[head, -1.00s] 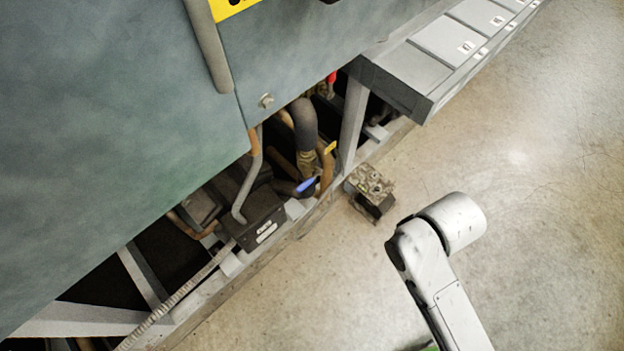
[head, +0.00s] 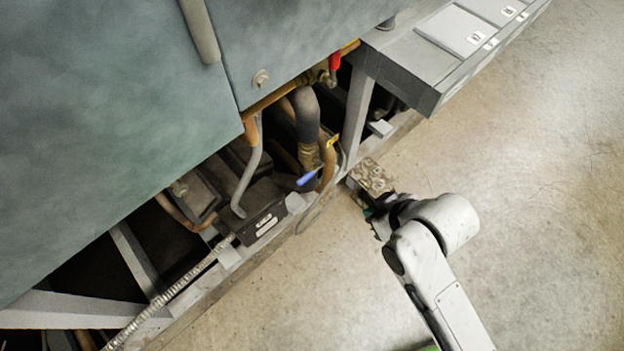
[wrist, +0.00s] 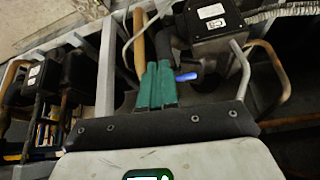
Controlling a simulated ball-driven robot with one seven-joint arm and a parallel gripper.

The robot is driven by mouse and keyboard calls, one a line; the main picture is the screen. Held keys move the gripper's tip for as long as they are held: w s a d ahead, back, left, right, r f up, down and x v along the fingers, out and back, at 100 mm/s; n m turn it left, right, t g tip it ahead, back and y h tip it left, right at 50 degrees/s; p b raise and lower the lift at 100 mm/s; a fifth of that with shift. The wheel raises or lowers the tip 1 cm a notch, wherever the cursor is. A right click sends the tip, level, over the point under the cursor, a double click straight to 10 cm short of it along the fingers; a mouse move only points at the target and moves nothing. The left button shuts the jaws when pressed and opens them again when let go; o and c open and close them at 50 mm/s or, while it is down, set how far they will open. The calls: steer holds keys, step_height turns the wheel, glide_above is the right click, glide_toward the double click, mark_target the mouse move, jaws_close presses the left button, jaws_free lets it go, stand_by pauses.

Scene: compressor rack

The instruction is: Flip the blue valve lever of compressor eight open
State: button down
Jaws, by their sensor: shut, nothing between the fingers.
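The blue valve lever (head: 308,178) sticks out slantwise from brass pipework low in the rack's opening, beside a thick grey hose (head: 307,118). My gripper (head: 368,213) is partly hidden by my arm in the head view, to the right of and below the lever. In the wrist view its green fingers (wrist: 157,67) are shut together and empty. The blue lever (wrist: 187,77) shows just right of the fingertips there. The fingers look apart from it in the head view. No number eight is readable.
A grey upright post (head: 357,110) lies between the bays. A red handle (head: 335,61) is above, and a dark box (head: 262,215) is left of the lever. Open floor (head: 540,200) lies right.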

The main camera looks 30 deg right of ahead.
steer(key=w+a+r+n+t+y+b, duration=0.1)
steer(key=w+a+r+t, duration=0.2)
steer(key=w, duration=0.4)
steer(key=shift+a+r+n+t+y, duration=0.3)
steer(key=shift+a+r+t+y, duration=0.1)
steer(key=shift+a+t, duration=0.4)
steer(key=shift+d, duration=0.1)
steer(key=b, duration=0.2)
glide_above(313, 174)
steer(key=s+a, duration=0.2)
steer(key=s, duration=0.1)
step_height(313, 174, down, 6)
steer(key=shift+w+d+f, duration=0.1)
steer(key=shift+w+f, duration=0.05)
steer(key=shift+f, duration=0.75)
steer(key=shift+w+d+f, duration=0.1)
steer(key=shift+f, duration=0.8)
steer(key=shift+a+f, duration=0.1)
